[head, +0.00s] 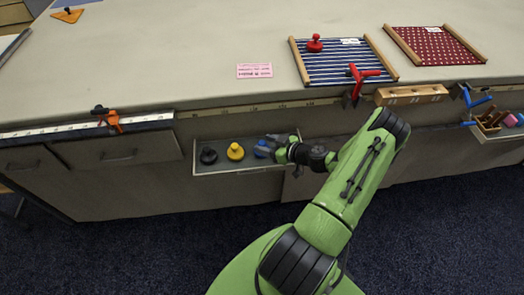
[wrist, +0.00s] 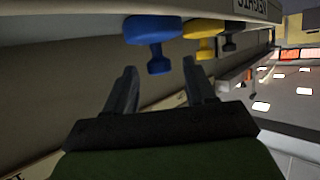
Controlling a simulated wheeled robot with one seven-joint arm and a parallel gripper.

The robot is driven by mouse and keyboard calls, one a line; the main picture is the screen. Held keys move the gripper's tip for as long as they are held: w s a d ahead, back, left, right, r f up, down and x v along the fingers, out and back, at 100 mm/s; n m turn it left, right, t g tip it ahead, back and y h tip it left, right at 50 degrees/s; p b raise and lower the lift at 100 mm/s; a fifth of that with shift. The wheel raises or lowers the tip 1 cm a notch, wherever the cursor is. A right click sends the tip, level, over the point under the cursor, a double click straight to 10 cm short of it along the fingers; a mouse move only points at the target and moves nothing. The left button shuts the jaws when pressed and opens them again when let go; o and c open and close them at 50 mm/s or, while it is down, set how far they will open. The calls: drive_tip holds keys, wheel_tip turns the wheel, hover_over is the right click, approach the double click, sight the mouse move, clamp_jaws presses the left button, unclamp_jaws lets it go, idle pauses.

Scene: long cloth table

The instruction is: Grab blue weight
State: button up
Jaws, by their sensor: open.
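The blue weight (head: 261,151) sits in a shallow open tray (head: 205,171) on the front of the table, partly hidden by my gripper (head: 270,146) in the head view. In the wrist view, which looks upside down, the blue weight (wrist: 152,28) shows its wide body and narrower knob. My gripper (wrist: 160,70) is open there, its two fingers pointing toward the weight. The knob lies near the gap between the fingertips; I cannot tell whether it is between them. Nothing is held.
A yellow weight (head: 235,151) and a black weight (head: 208,156) stand left of the blue one in the tray. The yellow weight (wrist: 203,28) is close beside it in the wrist view. A red weight (head: 314,44) stands on a striped cloth (head: 345,72) on the table.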

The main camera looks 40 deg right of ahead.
drive_tip(key=x, duration=0.2)
drive_tip(key=shift+w+f, duration=0.2)
drive_tip(key=shift+w, duration=0.1)
drive_tip(key=shift+s, duration=0.1)
drive_tip(key=shift+c, duration=0.3)
drive_tip(key=shift+r, duration=0.15)
clamp_jaws()
